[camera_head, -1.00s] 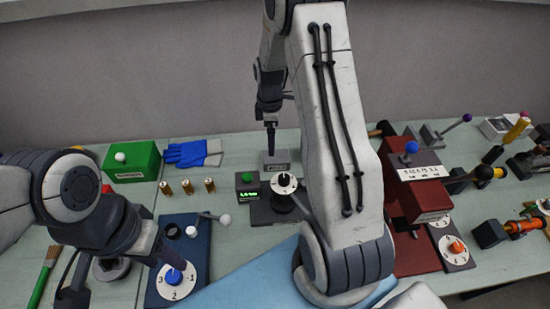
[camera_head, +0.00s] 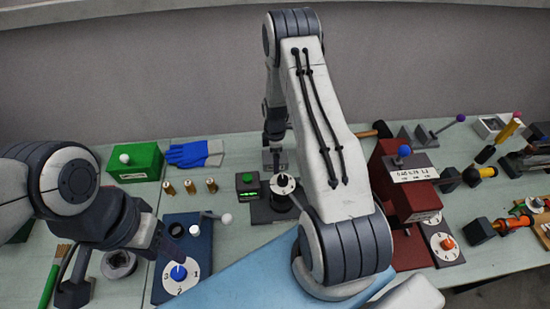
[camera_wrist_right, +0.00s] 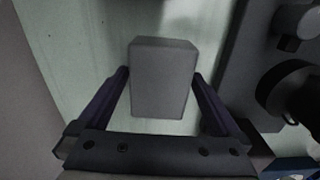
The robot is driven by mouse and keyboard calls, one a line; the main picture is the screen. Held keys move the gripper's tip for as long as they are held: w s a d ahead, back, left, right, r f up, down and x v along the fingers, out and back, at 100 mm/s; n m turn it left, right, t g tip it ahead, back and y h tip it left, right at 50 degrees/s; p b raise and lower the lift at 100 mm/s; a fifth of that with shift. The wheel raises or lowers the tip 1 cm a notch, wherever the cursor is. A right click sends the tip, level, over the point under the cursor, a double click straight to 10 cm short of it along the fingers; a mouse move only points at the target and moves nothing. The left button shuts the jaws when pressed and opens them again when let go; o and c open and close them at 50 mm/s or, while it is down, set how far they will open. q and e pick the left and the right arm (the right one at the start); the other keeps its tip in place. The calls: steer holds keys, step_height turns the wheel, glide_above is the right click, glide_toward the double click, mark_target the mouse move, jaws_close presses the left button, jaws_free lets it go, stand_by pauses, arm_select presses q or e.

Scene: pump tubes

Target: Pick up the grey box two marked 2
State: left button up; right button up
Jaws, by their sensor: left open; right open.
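The grey box (camera_wrist_right: 162,82) stands between the two fingers of my right gripper (camera_wrist_right: 160,76) in the right wrist view, with a gap on each side. That gripper is open. No mark is readable on the face seen there. In the head view the grey box (camera_head: 275,165) is at the back of the table, partly hidden beneath my right gripper (camera_head: 274,145); its label is too small to read. My left gripper (camera_head: 170,245) is open above the blue panel with the numbered dial (camera_head: 180,274).
A green box (camera_head: 135,162), blue gloves (camera_head: 192,153) and brass cylinders (camera_head: 190,187) are left. A red machine (camera_head: 405,190) is right.

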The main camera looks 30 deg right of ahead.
steer(key=shift+f, duration=0.1)
steer(key=c, duration=1.1)
steer(key=shift+c, duration=1.2)
